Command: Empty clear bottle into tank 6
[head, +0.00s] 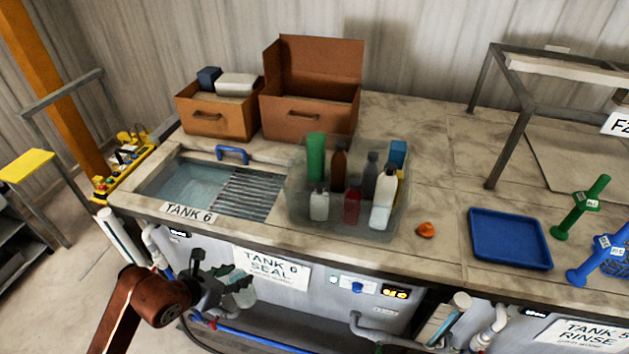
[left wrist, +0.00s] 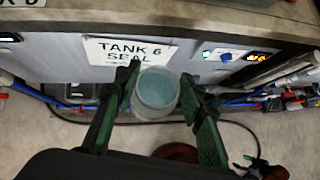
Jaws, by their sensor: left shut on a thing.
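My left gripper (head: 228,282) is shut on a clear bottle (head: 243,293), in front of the cabinet and below the counter's edge. In the left wrist view the clear bottle (left wrist: 157,92) is between the two green fingers (left wrist: 160,76), with pale blue-green showing inside it. Part of it is hidden by the fingers in the head view. Tank 6 (head: 183,186) is a sunken basin of bluish water at the counter's left, with its name plate on the front rim. A slatted grate (head: 243,193) is at its right side. My right gripper is not in view.
A clear bin (head: 293,205) of several bottles stands right of the tank. Two brown boxes (head: 312,110) stand behind. A blue handle (head: 232,153) is at the tank's back edge. An orange lump (head: 425,230) and blue tray (head: 509,238) lie to the right.

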